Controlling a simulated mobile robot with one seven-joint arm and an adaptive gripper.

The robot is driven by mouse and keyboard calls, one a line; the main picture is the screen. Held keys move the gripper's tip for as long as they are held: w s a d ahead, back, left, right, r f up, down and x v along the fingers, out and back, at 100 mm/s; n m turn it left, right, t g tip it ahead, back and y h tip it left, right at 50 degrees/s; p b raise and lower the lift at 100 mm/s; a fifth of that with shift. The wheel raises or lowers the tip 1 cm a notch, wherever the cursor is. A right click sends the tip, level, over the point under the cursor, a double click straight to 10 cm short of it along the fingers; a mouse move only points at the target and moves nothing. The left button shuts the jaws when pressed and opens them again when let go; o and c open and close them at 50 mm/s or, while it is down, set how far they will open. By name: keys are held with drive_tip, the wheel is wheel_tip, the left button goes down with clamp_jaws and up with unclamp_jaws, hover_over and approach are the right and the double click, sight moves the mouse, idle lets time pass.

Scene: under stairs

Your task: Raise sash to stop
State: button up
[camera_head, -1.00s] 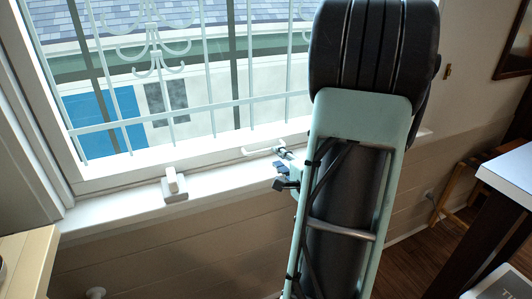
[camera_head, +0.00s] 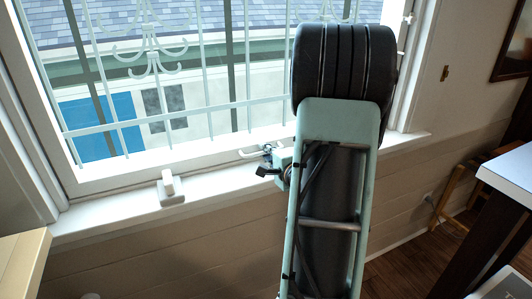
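The window sash (camera_head: 125,177) is a white-framed pane whose bottom rail sits low, just above the white sill (camera_head: 115,214). A small white pull handle (camera_head: 253,153) sticks out from the bottom rail, left of my arm. My gripper (camera_head: 265,162) is small in view, with dark fingers right beside the handle's right end. I cannot tell whether it touches the handle or whether its fingers are open. My thick black and pale green arm hides the right part of the sash and rail.
A white block with an upright knob (camera_head: 170,190) stands on the sill, left of the handle. Decorative bars (camera_head: 150,60) show beyond the glass. A pale wooden top (camera_head: 22,262) is at lower left, and a white-topped table (camera_head: 508,170) at right.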

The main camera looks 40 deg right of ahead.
clamp_jaws()
drive_tip(key=shift+r+p, duration=0.55)
drive_tip(key=shift+p, duration=0.05)
drive_tip(key=p, duration=0.8)
approach(259, 117)
drive_tip(key=x, duration=0.5)
drive_tip(key=shift+r, duration=0.1)
drive_tip(key=o, duration=0.5)
unclamp_jaws()
drive_tip(key=shift+f, duration=0.3)
